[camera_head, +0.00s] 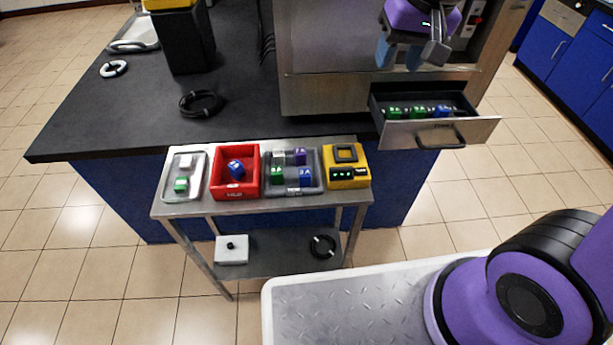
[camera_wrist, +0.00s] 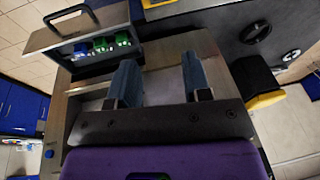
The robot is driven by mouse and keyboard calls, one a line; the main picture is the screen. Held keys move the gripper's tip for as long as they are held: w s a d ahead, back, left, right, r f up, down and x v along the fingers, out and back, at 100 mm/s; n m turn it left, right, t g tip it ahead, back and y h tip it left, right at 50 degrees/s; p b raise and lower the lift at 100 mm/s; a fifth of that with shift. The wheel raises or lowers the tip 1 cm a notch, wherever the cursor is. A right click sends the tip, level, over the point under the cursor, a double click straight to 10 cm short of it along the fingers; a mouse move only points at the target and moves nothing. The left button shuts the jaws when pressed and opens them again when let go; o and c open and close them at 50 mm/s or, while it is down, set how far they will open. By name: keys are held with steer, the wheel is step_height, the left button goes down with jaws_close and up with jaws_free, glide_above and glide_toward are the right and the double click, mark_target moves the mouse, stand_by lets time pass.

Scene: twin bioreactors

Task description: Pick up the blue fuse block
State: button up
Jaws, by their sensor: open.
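Blue fuse blocks show in three places. One blue block (camera_head: 443,111) sits in the open drawer (camera_head: 440,133), right of two green blocks; it also shows in the wrist view (camera_wrist: 80,50). Another blue block (camera_head: 236,168) lies in the red tray (camera_head: 221,192). A third blue block (camera_head: 306,177) stands in the grey sectioned tray (camera_head: 291,189) at its front right. My gripper (camera_head: 410,58) is open and empty, raised in front of the steel machine above the drawer. In the wrist view its two fingers (camera_wrist: 159,68) are wide apart with nothing between them.
The steel cart (camera_head: 262,203) also carries a small tray with a green and a white block (camera_head: 181,185) and a yellow device (camera_head: 348,177). The black bench (camera_head: 110,112) holds a black cable coil (camera_head: 201,103). The drawer juts out from the machine (camera_head: 325,85). Floor around the cart is clear.

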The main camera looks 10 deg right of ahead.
steer(key=w+a+f+g, duration=0.1)
steer(key=w+a+f, duration=0.3)
steer(key=a+f, duration=0.5)
steer(key=g+h, duration=0.1)
glide_toward(305, 172)
steer(key=shift+w+d, duration=0.1)
steer(key=shift+w, duration=0.45)
steer(key=shift+m, duration=0.3)
step_height(305, 172, down, 6)
steer(key=shift+r, duration=0.15)
steer(key=shift+s+a+f, duration=0.15)
steer(key=shift+f, duration=1.2)
steer(key=shift+s+a+f, duration=0.15)
steer(key=shift+s+f, duration=0.05)
steer(key=shift+f, duration=1.2)
steer(key=c, duration=0.7)
